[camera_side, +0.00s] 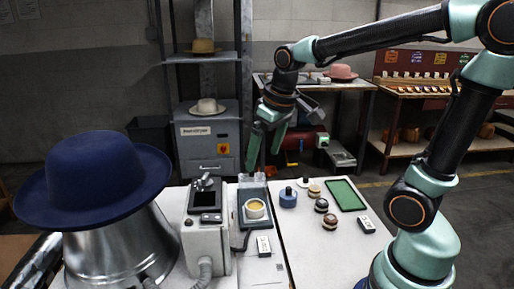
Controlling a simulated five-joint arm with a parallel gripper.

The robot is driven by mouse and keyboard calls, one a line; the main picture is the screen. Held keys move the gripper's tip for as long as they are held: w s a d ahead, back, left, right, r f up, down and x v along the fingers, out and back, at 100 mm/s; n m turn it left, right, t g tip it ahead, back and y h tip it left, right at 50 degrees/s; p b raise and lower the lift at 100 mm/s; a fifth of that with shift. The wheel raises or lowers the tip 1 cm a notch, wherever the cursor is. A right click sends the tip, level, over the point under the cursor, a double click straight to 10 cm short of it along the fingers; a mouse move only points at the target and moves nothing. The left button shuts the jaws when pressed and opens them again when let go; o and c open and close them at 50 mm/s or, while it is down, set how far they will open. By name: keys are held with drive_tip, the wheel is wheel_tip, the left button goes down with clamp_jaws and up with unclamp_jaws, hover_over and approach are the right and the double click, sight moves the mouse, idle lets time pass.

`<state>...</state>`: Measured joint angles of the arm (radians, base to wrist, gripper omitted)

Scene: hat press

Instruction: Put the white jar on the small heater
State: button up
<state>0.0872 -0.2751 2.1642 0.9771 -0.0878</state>
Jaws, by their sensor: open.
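A small white jar (255,208) with yellowish contents stands upright, its top open. It is on or over a dark blue-grey flat unit (254,190), which looks like the small heater. From this angle I cannot tell whether the jar rests fully on its plate. My gripper (263,160) is open and empty, fingers pointing down. It hangs above and behind the jar in the picture, clear of it.
A blue jar (288,199), several small dark and pale pots (321,205) and a green mat (345,195) lie to the right. A grey control unit (209,230) and a metal hat form with a blue hat (95,178) stand left.

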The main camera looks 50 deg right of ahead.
drive_tip(key=s+a+t, duration=0.2)
drive_tip(key=s+a, duration=0.1)
drive_tip(key=s, duration=0.3)
drive_tip(key=shift+r, duration=0.4)
idle(0.8)
